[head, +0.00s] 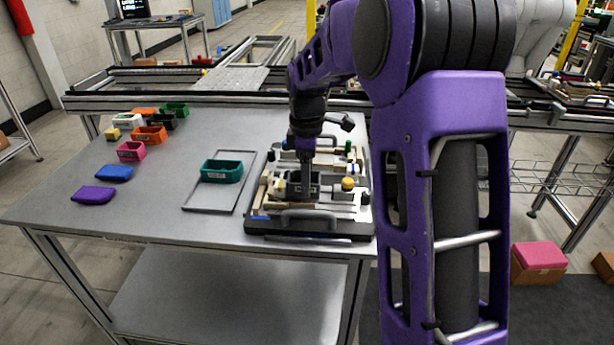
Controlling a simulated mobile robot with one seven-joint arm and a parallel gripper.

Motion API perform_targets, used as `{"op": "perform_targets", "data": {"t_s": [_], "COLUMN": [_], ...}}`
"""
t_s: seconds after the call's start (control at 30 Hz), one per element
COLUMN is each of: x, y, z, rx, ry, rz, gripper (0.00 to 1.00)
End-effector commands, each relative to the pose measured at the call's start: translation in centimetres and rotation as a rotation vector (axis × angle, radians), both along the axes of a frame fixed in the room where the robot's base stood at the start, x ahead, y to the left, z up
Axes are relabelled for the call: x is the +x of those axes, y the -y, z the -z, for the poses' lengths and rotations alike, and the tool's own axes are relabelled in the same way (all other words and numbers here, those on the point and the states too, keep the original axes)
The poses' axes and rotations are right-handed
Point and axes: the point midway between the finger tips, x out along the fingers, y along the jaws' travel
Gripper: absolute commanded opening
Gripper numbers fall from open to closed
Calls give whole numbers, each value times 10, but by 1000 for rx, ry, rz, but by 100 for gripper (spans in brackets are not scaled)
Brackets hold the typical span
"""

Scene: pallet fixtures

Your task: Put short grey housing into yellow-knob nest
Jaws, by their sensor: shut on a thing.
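My gripper (305,186) points straight down over the pallet fixture (308,237) at the right end of the table. It is shut on the short grey housing (314,183), a small dark grey box sitting low among the fixture's blocks. The yellow knob (348,184) is just right of the housing, near the fixture's right side. The gripper partly covers the housing, so I cannot tell whether it is fully seated in the nest.
Purple (93,195), blue (114,173), pink (131,152) and several other parts lie at the table's left. The table's front middle is clear. A rail conveyor runs behind.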

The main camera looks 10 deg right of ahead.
Motion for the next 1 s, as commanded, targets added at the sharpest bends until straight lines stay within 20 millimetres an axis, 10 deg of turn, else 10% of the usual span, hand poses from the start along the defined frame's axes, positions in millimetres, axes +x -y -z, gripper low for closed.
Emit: {"op": "perform_targets", "data": {"t_s": [0.3, 0.33, 0.5, 1.0], "x": [0, 0, 0, 1], "y": [0, 0, 0, 0], "z": [10, 10, 10, -23], "rx": [0, 0, 0, 1], "ry": [1, 1, 1, 4], "rz": [0, 0, 0, 1], "gripper": [8, 69, 100, 100]}}
